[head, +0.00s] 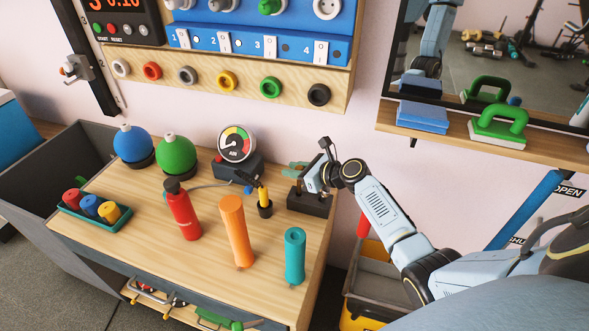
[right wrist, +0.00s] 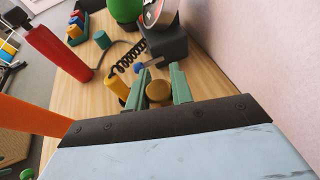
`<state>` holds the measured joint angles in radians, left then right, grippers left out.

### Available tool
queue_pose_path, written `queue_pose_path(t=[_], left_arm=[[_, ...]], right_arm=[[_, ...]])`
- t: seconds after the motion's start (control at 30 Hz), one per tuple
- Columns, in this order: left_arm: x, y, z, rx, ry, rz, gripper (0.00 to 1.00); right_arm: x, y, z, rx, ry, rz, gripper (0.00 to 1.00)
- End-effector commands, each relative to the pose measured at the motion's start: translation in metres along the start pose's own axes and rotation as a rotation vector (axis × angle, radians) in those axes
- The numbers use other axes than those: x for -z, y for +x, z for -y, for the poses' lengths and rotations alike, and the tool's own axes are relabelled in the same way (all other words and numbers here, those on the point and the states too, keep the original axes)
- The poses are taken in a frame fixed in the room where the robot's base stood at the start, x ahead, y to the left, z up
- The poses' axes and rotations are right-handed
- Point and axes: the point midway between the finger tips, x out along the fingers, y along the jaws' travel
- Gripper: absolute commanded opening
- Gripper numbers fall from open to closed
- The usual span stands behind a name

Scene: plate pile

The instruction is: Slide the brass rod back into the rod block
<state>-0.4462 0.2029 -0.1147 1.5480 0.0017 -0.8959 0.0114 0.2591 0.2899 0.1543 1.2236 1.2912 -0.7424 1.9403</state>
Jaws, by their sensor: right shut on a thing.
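The dark rod block (head: 311,204) stands near the right end of the wooden bench top. My right gripper (head: 297,170) is directly above it. In the right wrist view its two green fingers (right wrist: 155,85) are shut on the round brass end of the brass rod (right wrist: 158,92). My left gripper is not in view.
A yellow-handled tool in a black holder (head: 264,208) stands just left of the block, with a pressure gauge (head: 236,145) behind. Red bottle (head: 183,215), orange cylinder (head: 235,232) and teal cylinder (head: 294,257) stand in front. The wall is close behind.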

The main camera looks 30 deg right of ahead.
Motion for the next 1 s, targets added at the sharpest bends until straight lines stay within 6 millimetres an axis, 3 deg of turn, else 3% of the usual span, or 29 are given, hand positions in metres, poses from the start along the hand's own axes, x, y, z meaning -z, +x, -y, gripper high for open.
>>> queue_pose_path(t=[0.6,0.63,0.8,1.0], left_arm=[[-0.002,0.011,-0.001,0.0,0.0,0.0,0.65],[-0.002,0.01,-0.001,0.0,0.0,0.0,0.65],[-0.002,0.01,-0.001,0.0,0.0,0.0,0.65],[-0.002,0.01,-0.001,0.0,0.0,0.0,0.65]], right_arm=[[0.014,0.006,0.0,0.0,0.001,0.001,0.0],[0.014,0.006,0.0,0.0,0.001,0.001,0.25],[0.015,0.005,0.0,-0.001,0.002,-0.001,0.47],[0.015,0.005,-0.001,-0.001,0.002,-0.003,0.48]])
